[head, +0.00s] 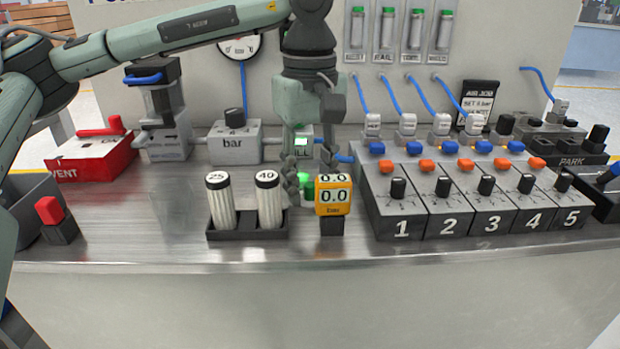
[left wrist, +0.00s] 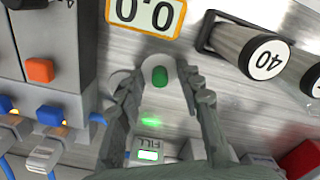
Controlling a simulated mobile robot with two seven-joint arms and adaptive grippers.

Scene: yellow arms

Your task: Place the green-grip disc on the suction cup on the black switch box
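The green-grip disc (left wrist: 160,76) stands on the metal bench between my left gripper's fingers in the left wrist view; its green grip shows on a pale round base. In the head view the disc (head: 307,188) is partly hidden behind the yellow gauge and a finger. My left gripper (head: 310,178) points down over it with fingers apart, one on each side; the wrist view (left wrist: 160,88) shows gaps beside the grip. A black box with a blue lever (head: 608,178) sits at the right edge, cut off. I cannot make out a suction cup. My right gripper is not visible.
The yellow gauge (head: 333,195) stands close in front of the disc. A black rack (head: 247,233) with cylinders 25 and 40 is just left. Numbered valve blocks (head: 445,222) fill the right. A FILL unit (left wrist: 148,152) lies behind. The bench's front strip is clear.

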